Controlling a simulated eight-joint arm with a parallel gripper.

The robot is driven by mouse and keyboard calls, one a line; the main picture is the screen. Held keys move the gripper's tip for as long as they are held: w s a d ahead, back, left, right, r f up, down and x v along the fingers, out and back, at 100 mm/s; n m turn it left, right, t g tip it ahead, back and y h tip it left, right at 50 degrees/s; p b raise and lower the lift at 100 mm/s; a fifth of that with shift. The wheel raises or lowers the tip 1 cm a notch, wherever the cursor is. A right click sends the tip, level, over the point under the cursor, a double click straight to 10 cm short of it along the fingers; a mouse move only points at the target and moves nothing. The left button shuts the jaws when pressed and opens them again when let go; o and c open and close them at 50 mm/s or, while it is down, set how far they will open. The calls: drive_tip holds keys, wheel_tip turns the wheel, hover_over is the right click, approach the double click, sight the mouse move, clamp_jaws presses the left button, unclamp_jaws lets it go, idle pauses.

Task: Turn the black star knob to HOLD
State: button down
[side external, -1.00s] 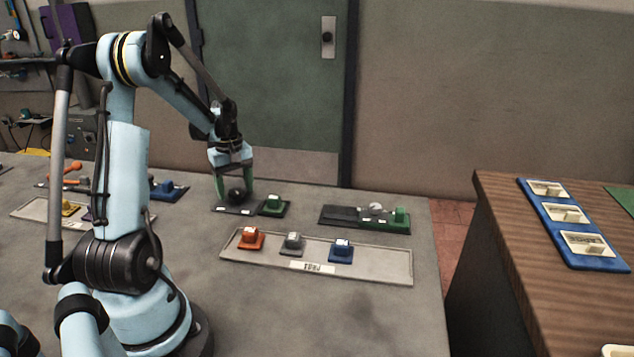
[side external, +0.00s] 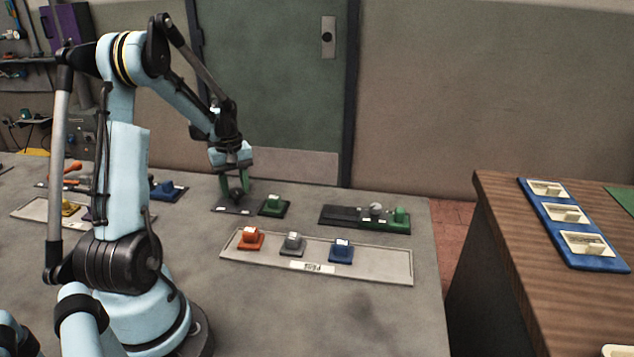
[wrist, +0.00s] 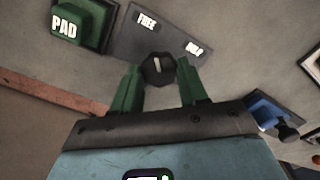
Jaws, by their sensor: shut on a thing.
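The black star knob (wrist: 158,69) stands on a dark plate (wrist: 122,42) with two white labels, FREE (wrist: 147,22) and HOLD (wrist: 194,48). The white pointer line on the knob points up and slightly left in the wrist view, toward FREE. My gripper (wrist: 159,72) is shut on the knob, with one green finger on each side of it. In the side external view, my gripper (side external: 236,188) reaches down over the plate (side external: 228,209), and the fingers partly cover the knob (side external: 237,196).
A green block marked PAD (wrist: 64,28) sits right beside the knob plate; it also shows in the side view (side external: 272,205). A tray (side external: 380,269) with orange, grey and blue blocks lies in front. Another dark and green fixture (side external: 340,215) stands to the right.

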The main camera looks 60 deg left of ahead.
drive_tip(key=m, duration=0.8)
drive_tip(key=shift+m, duration=0.4)
drive_tip(key=m, duration=0.4)
drive_tip(key=shift+m, duration=0.3)
drive_tip(key=shift+d+m, duration=0.1)
drive_tip(key=shift+m, duration=1.7)
drive_tip(key=c, duration=0.6)
unclamp_jaws()
drive_tip(key=shift+r, duration=0.15)
